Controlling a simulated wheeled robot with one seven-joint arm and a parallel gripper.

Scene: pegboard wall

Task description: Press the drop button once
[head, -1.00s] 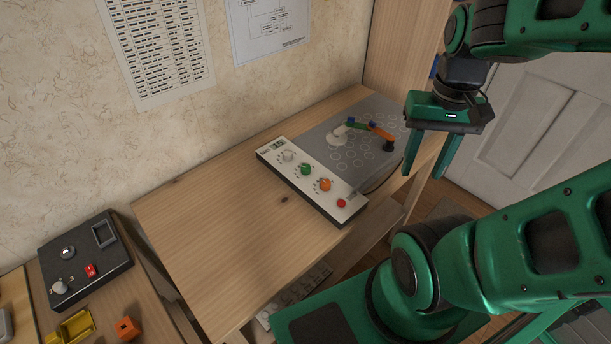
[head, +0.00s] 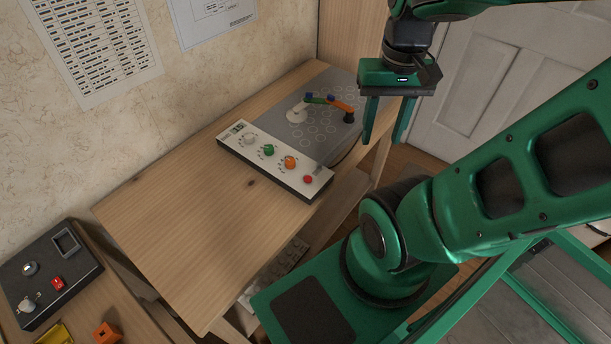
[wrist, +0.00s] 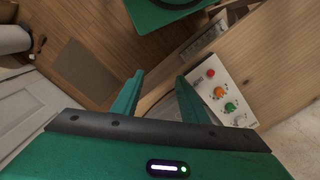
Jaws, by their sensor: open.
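A white control panel (head: 262,163) with a dark side lies on the wooden table. It carries a white knob (head: 249,139), a green knob (head: 268,150), an orange knob (head: 290,162) and a red button (head: 308,179) at its near right end. I cannot read the labels, so I cannot tell which control is marked drop. My gripper (head: 384,141) is open and empty, pointing down to the right of the panel, apart from it. In the wrist view the red button (wrist: 211,73) shows to the right of the fingertips (wrist: 158,75).
A small jointed arm (head: 330,106) with coloured links stands on a grey mat (head: 265,122) behind the panel. A dark box (head: 48,270) with a red switch is at the lower left, near an orange block (head: 106,333). The table's front left is clear.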

